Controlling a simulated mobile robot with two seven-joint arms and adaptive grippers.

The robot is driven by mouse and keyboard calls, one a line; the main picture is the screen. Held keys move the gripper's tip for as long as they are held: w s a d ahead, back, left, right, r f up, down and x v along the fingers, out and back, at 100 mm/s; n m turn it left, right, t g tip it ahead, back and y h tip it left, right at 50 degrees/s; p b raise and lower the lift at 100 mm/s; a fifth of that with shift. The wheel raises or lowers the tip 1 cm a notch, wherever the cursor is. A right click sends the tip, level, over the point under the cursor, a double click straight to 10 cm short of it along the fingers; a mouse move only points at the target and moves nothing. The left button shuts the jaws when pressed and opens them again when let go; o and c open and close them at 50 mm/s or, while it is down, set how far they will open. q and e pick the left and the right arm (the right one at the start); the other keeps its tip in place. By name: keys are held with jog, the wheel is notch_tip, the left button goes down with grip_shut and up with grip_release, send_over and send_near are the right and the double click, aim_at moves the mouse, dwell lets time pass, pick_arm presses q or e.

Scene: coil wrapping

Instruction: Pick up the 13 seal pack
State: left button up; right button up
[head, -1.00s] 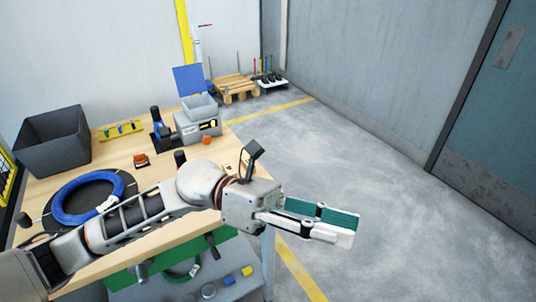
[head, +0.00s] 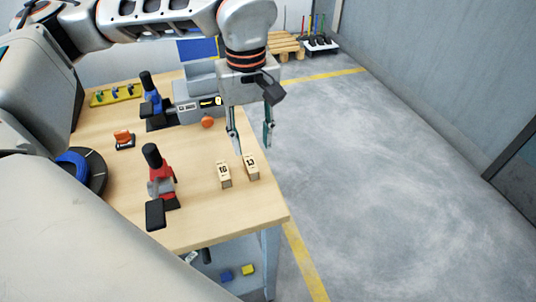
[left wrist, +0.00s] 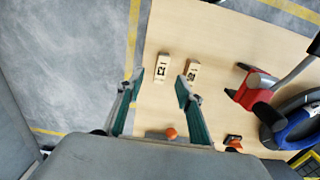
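The 13 seal pack (head: 251,167) is a small light block marked 13, standing near the table's right edge. It also shows in the left wrist view (left wrist: 162,69), just beyond my fingertips. A similar pack (head: 224,175) stands beside it on the left, and it also shows in the left wrist view (left wrist: 192,70). My left gripper (head: 252,146) points down, open and empty, above and slightly behind the 13 pack. Its spread fingers (left wrist: 160,79) line up with the 13 pack in the wrist view. My right gripper is not in view.
A red-and-black tool (head: 161,185) stands on the wooden table (head: 205,222) left of the packs. An orange ball (head: 208,122), a grey machine (head: 190,108) and a blue-and-black tool (head: 151,105) are farther back. Open floor (head: 370,180) lies to the right.

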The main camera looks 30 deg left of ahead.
aim_at(251, 162)
pick_arm(q)
jog(key=shift+w+a, duration=0.1)
jog(key=shift+a, duration=0.15)
jog(key=shift+f, duration=1.45)
jog(key=f, duration=0.3)
jog(key=f+b, duration=0.1)
jog(key=shift+a+f, duration=0.2)
jog(key=shift+a, duration=0.05)
jog(key=shift+f, duration=0.15)
grip_shut()
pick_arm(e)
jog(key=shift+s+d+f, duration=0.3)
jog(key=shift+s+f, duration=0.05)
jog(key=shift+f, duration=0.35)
